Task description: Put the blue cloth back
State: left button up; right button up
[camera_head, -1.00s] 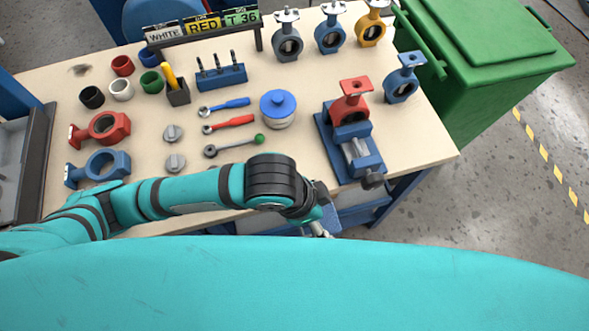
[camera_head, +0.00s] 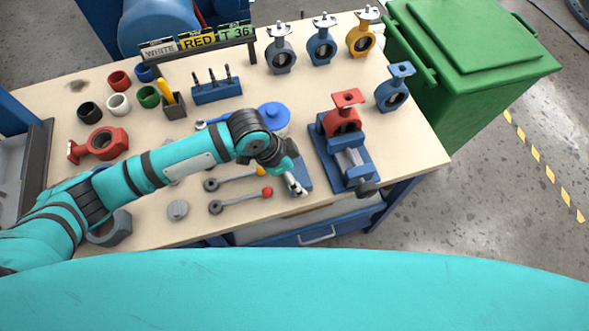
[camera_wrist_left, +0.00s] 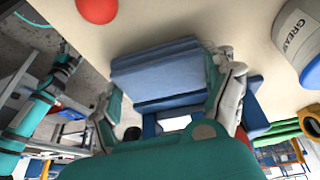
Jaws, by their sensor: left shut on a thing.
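My left gripper (camera_head: 297,186) is over the bench's front part, between the lever handles and the vise. It is shut on the blue cloth (camera_head: 304,172), which is mostly hidden by the gripper in the head view. In the left wrist view the cloth (camera_wrist_left: 158,75) appears as a folded blue slab between the fingers of the left gripper (camera_wrist_left: 168,98). I cannot tell whether the cloth touches the bench top. My right gripper is not in view.
The blue vise (camera_head: 345,165) with a red valve (camera_head: 344,118) stands just right of the gripper. A blue-lidded grease tin (camera_head: 274,115) is behind it. A red-knobbed lever (camera_head: 240,200) lies to the left.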

pick_arm(q)
jog(key=shift+f, duration=0.2)
jog(key=o, duration=0.9)
jog(key=shift+r, duration=0.1)
jog(key=v, duration=1.2)
